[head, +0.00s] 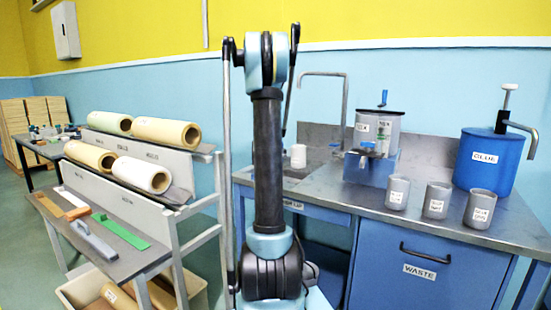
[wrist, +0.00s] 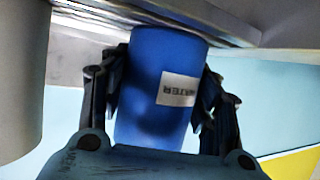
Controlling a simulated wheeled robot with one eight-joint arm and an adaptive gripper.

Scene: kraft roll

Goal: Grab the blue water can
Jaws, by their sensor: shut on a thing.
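The blue water can (wrist: 150,115) is a plain blue cylinder with a white label reading "WATER", upside down in the wrist view. My gripper (wrist: 160,92) is shut on it, with one dark finger on each side of the can. One end of the can is next to a grey metal surface at the top of the wrist view; I cannot tell whether they touch. In the head view my arm stands in the middle, and the gripper and this can do not show there.
A pale grey cylinder (wrist: 20,75) is close beside the can in the wrist view. The steel counter (head: 400,212) holds grey cups (head: 437,200), a blue glue dispenser (head: 487,160) and a metal tank (head: 378,130). A rack with paper rolls (head: 140,173) stands left.

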